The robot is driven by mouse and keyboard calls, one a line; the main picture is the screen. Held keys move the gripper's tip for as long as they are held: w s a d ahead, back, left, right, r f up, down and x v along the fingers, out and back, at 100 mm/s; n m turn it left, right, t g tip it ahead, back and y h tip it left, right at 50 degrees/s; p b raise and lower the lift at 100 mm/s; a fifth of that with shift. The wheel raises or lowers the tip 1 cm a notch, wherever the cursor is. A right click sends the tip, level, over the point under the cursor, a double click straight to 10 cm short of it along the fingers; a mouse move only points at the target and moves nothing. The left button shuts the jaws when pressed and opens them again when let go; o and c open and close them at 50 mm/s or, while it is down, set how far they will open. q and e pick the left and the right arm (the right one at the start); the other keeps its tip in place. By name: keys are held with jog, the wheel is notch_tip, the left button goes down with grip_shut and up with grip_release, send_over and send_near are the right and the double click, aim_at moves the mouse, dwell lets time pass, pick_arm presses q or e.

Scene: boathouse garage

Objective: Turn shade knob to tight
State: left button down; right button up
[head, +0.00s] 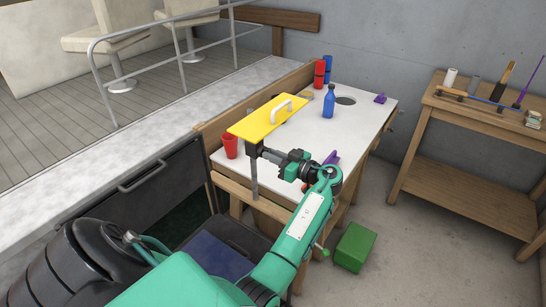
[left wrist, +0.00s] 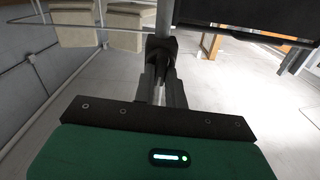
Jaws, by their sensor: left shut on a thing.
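The yellow shade (head: 262,121) with a white handle stands on a grey post (head: 254,183) at the near edge of the white table. The post also shows at the top of the left wrist view (left wrist: 164,18), beside the shade's dark underside (left wrist: 235,14). My left gripper (head: 264,152) reaches to the post just under the shade. In the left wrist view its fingers (left wrist: 161,72) are shut on a dark knob (left wrist: 160,46) at the post. The fingers hide part of the knob, and I cannot read any marking on it. My right gripper is out of view.
A red cup (head: 230,147) stands left of the post on the white table (head: 300,136). A blue bottle (head: 328,103) stands beyond the shade. A purple object (head: 331,157) lies near my left wrist. A green box (head: 354,248) sits on the floor.

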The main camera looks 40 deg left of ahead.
pick_arm(q)
jog(key=m+p, duration=0.1)
jog(key=m, duration=0.7)
jog(key=m+p, duration=0.1)
jog(key=m, duration=0.8)
jog(key=shift+w+f, duration=0.1)
jog(key=shift+w, duration=0.1)
dwell(0.5)
jog(key=c, duration=1.6)
grip_release()
jog(key=shift+o, duration=0.8)
jog(key=shift+f, duration=0.1)
